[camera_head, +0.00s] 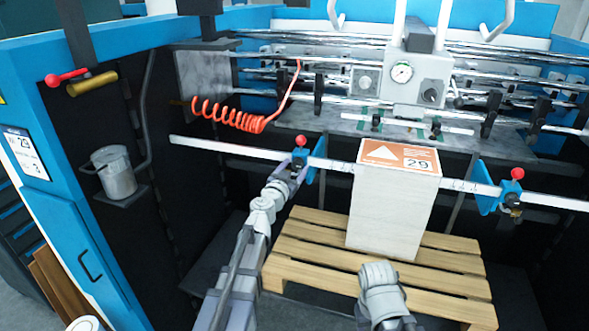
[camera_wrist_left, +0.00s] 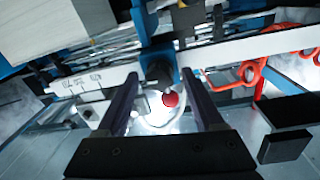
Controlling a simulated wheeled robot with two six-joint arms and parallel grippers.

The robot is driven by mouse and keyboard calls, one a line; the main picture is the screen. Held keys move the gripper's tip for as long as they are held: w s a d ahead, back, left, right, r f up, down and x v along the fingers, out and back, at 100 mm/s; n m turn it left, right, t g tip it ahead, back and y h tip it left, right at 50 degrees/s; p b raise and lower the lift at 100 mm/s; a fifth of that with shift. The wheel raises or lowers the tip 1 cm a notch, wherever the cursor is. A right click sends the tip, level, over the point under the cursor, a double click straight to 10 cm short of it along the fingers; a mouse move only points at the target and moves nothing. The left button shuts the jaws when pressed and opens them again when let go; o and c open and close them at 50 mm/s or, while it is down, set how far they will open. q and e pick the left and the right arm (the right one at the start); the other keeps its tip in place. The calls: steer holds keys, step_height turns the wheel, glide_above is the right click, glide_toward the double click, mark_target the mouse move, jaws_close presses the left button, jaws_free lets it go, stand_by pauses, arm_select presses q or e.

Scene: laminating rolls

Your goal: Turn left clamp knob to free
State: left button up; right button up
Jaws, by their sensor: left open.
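The left clamp (camera_head: 316,161) is a blue block on the white ruled bar, left of the pale stack. Its red knob (camera_head: 300,141) stands on top at the left side. My left gripper (camera_head: 292,165) is at this clamp, just below the knob. In the left wrist view the red knob (camera_wrist_left: 171,99) lies between the two open fingers (camera_wrist_left: 160,100), with space on both sides. The knob's pointing direction is hard to tell. Part of my right arm shows at the lower middle of the head view, but no fingers show there.
The ruled bar (camera_head: 234,149) runs across the machine. A right clamp (camera_head: 490,197) with a red knob sits farther along it. A pale stack (camera_head: 395,215) labelled 29 stands on a wooden pallet (camera_head: 360,257). A red coiled hose (camera_head: 235,117) hangs above the bar, left of the clamp.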

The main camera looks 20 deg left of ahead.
arm_select(q)
jaws_close()
stand_by(0.6)
